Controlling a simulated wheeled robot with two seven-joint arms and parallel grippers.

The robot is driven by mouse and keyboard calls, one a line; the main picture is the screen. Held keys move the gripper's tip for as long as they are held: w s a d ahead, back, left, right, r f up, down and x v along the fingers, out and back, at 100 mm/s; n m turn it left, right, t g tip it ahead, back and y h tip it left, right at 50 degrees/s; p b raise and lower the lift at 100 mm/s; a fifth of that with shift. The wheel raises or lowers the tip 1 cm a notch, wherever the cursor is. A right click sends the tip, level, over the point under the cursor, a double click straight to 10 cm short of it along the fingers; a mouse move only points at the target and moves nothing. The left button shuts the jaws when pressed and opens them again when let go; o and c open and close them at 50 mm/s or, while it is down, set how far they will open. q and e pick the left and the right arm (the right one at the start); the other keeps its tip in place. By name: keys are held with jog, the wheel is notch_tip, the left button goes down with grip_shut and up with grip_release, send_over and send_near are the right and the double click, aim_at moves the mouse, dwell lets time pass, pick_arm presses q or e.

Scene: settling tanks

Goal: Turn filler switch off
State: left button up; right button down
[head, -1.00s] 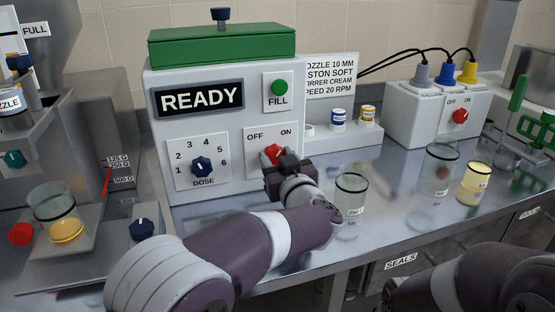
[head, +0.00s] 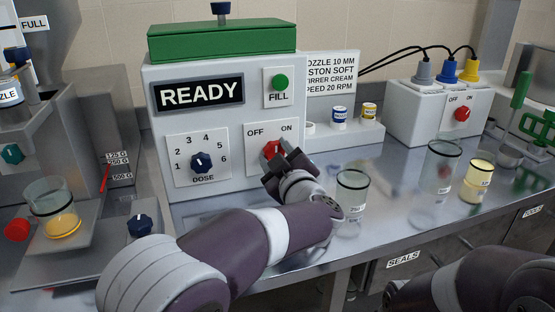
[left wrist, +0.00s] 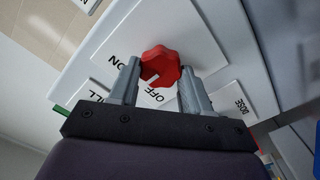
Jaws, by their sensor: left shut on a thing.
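The filler machine's red switch (head: 272,149) sits on a white plate marked OFF at left and ON at right, under the FILL button. In the left wrist view, the red switch knob (left wrist: 162,62) is between the two fingers of my left gripper (left wrist: 158,82). A pale mark on the knob lies on its OFF-label side; its exact setting is hard to tell. In the head view, my left gripper (head: 287,162) is at the panel, shut on this knob and partly hiding it. My right gripper is out of view; only its arm shows at bottom right.
The READY display (head: 199,93), green FILL button (head: 280,82) and DOSE dial (head: 201,163) are nearby. A clear beaker (head: 352,192) stands just right of my left gripper. Another beaker (head: 441,165) and a cream-filled one (head: 477,180) stand farther right.

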pick_arm(q)
jog(key=shift+f+n+b, duration=0.2)
jog(key=shift+n+b, duration=1.65)
jog(key=shift+n, duration=1.65)
jog(key=o, duration=1.1)
jog(key=shift+c, duration=0.2)
